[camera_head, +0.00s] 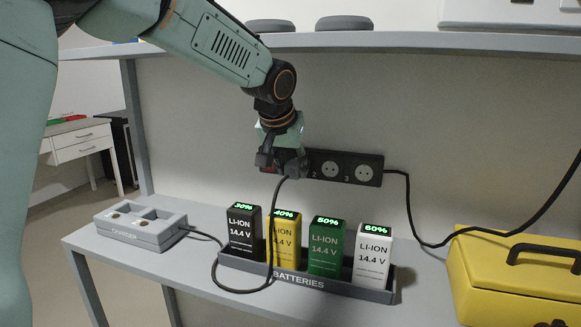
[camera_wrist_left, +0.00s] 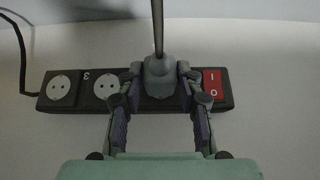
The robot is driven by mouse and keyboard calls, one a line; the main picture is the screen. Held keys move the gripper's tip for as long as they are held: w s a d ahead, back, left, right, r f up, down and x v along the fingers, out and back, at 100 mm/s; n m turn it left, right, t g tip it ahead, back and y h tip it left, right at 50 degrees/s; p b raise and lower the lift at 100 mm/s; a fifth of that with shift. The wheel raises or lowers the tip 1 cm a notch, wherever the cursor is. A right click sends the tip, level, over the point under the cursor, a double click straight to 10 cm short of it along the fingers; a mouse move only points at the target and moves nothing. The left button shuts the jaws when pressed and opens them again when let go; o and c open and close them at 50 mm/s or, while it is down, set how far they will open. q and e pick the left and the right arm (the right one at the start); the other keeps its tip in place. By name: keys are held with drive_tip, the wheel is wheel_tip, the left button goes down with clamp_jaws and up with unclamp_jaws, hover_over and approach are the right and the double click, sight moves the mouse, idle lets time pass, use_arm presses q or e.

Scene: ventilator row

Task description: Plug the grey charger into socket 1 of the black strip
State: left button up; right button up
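The black strip (camera_head: 372,160) is fixed to the back wall. Its sockets 2 and 3 show empty in the head view; socket 1 is hidden. My left gripper (camera_head: 280,162) is at the strip's left end. In the wrist view its fingers (camera_wrist_left: 160,78) close on both sides of a grey plug (camera_wrist_left: 160,72) with a cable. The plug covers the socket beside the red switch (camera_wrist_left: 212,84); I cannot tell whether it is fully seated. The cable runs down to the grey charger (camera_head: 150,238) on the shelf. My right gripper is out of view.
A grey batteries tray (camera_head: 330,289) holds several batteries below the strip. The charger's cable hangs in front of it. A yellow case (camera_head: 490,275) stands at the right, with the strip's black cable above it. An upper shelf (camera_head: 400,40) overhangs the strip.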

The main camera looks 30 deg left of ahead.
use_arm(q)
drive_tip(key=o, duration=0.5)
drive_tip(key=shift+w+f, duration=0.15)
drive_tip(key=shift+f, duration=0.05)
drive_tip(key=shift+c, duration=0.2)
drive_tip(key=shift+s+r, duration=0.1)
drive_tip(key=shift+s, duration=0.1)
